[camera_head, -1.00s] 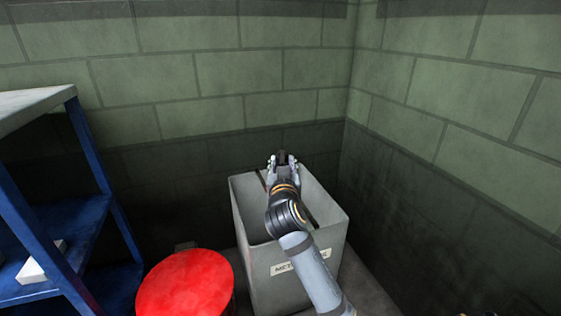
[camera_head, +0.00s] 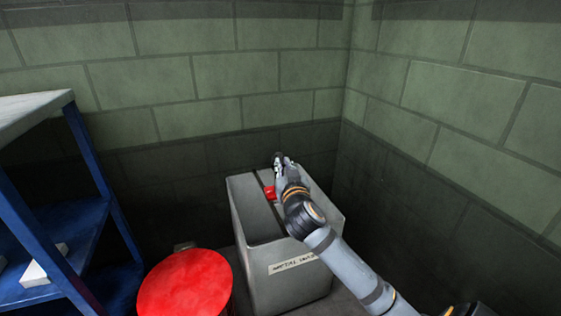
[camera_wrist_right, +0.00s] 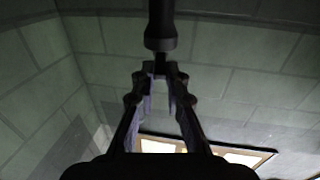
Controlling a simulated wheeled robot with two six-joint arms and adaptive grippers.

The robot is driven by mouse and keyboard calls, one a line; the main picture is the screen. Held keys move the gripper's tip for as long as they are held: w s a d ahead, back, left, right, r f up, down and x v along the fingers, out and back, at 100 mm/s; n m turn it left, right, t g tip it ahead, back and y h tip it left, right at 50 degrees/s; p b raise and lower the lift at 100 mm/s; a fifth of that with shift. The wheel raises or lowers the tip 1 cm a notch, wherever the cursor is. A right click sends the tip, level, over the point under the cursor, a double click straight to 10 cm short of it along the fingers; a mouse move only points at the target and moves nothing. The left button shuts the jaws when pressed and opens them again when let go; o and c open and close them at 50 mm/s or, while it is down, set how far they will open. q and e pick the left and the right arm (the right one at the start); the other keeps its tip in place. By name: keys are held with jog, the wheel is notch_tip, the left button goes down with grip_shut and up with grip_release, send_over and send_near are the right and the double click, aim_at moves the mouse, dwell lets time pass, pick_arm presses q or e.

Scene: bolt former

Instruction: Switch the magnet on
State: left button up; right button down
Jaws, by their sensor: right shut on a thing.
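My right gripper (camera_head: 280,164) is above the far part of the grey bin in the head view. It is shut on a dark, rod-like tool (camera_wrist_right: 161,30), which I take to be the magnet. In the right wrist view the tool stands out past the fingertips (camera_wrist_right: 158,76), with a wider dark collar near them. In the head view only a small dark end (camera_head: 277,155) of it shows. I cannot make out a switch or whether the magnet is on. My left gripper is not in view.
The open grey bin (camera_head: 252,255) has a white label (camera_head: 291,263) and a dark strip across its opening. A small red thing (camera_head: 269,192) shows beside my gripper. A red round-topped drum (camera_head: 187,288) and blue shelves (camera_head: 75,225) stand left. Block walls are close behind and right.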

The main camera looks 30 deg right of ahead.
jog(key=shift+s+d+n+t+y+p, duration=0.15)
jog(key=shift+d+n+t+y+p, duration=0.25)
jog(key=shift+n+y+p, duration=0.45)
jog(key=c, duration=1.4)
grip_release()
jog(key=shift+o, duration=0.2)
notch_tip(320, 180, up, 10)
